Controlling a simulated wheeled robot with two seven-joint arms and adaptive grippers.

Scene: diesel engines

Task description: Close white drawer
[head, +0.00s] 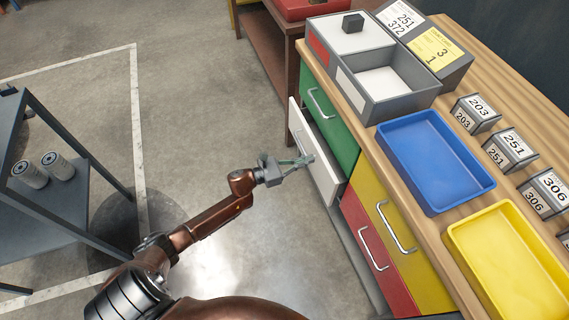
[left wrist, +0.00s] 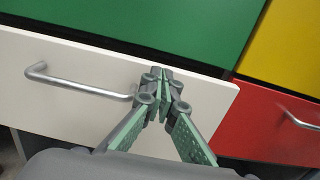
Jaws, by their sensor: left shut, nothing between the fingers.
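The white drawer (head: 318,155) stands partly open, pulled out from the cabinet below the green drawer front. Its white front with a metal bar handle fills much of the left wrist view (left wrist: 60,110). My left gripper (head: 306,160) is shut and empty, with its fingertips (left wrist: 164,75) at the white front, just right of the handle, near the top edge. Whether the tips touch the front or are slightly apart, I cannot tell. My right gripper is not in view.
A green drawer (head: 328,115), a red drawer (head: 376,250) and a yellow drawer (head: 405,240) look shut. On the wooden top are a blue tray (head: 484,186), a yellow tray (head: 455,236) and grey bins (head: 412,100). A grey shelf cart (head: 85,215) stands left. Floor between is clear.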

